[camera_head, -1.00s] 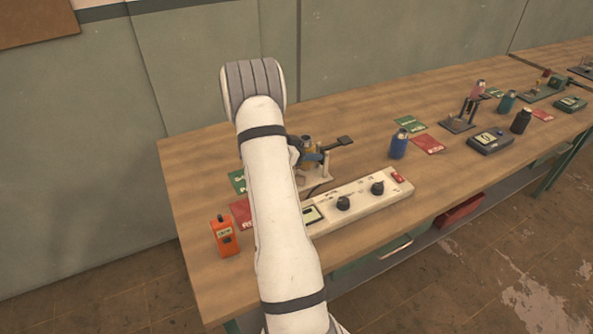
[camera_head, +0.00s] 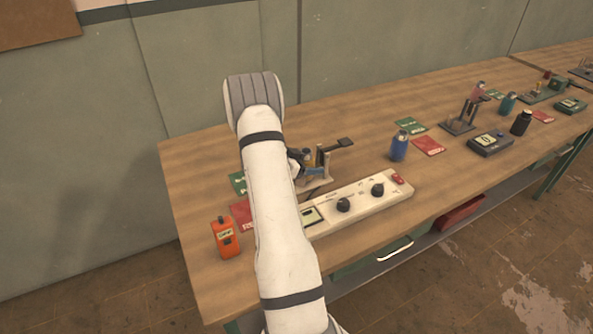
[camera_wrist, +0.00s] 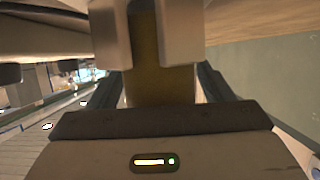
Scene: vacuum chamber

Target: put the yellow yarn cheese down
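The yellow yarn cheese (camera_wrist: 147,40) is a yellow-brown body between the two pale fingers of my gripper (camera_wrist: 146,50) in the wrist view. The fingers flank it closely on both sides and look shut on it. In the head view, my white arm hides most of my gripper (camera_head: 302,162). I cannot tell whether the cheese touches the stand.
A white control box (camera_head: 360,202) with black knobs stands in front of the stand. An orange meter (camera_head: 225,238) is left of my arm. Green (camera_head: 238,182) and red (camera_head: 241,213) cards lie partly behind my arm.

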